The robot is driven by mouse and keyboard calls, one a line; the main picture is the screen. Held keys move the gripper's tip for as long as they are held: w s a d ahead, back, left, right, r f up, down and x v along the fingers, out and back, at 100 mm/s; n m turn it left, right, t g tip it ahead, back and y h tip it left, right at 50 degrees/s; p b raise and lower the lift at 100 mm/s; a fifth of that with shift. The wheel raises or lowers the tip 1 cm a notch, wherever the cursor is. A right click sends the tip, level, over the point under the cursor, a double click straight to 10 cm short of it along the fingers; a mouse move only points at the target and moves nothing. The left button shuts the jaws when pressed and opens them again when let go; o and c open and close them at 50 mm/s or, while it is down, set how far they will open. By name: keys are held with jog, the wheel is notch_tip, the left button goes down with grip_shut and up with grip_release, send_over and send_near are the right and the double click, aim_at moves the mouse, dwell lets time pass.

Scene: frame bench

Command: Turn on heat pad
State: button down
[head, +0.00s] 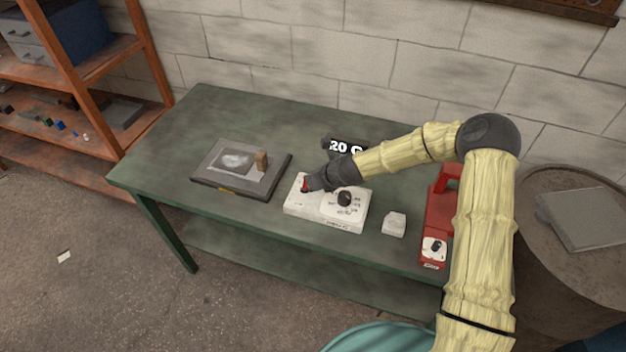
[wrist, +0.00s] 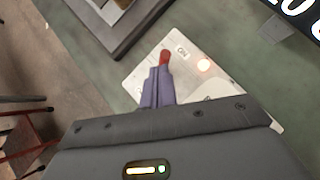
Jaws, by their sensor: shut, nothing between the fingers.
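The heat pad (head: 212,181) is a dark flat slab with a grey plate, on the left half of the green table. A white control box (head: 326,221) stands right of it, with a black knob (head: 344,198) and a red switch (head: 304,185). My gripper (head: 309,188) is shut and empty, its tips low over the box's left end at the red switch. In the wrist view the red switch (wrist: 165,57) shows just beyond the closed fingers (wrist: 158,86); I cannot tell whether they touch. A pale round light (wrist: 203,65) on the box looks lit.
A black display (head: 345,146) reading about 20 C stands behind the box. A small brown block (head: 262,161) sits on the pad's plate.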

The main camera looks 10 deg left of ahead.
jog(key=shift+d, duration=0.15)
jog(key=shift+s+d+r, duration=0.1)
jog(key=shift+s+d, duration=0.1)
jog(key=shift+d, duration=0.1)
jog(key=w+d+b+v, duration=0.1)
jog(key=b+v, duration=0.1)
jog(key=v, duration=1)
jog(key=shift+w+d+b, duration=0.2)
jog(key=shift+b, duration=0.1)
jog(key=shift+w+a, duration=0.1)
jog(key=shift+w, duration=0.05)
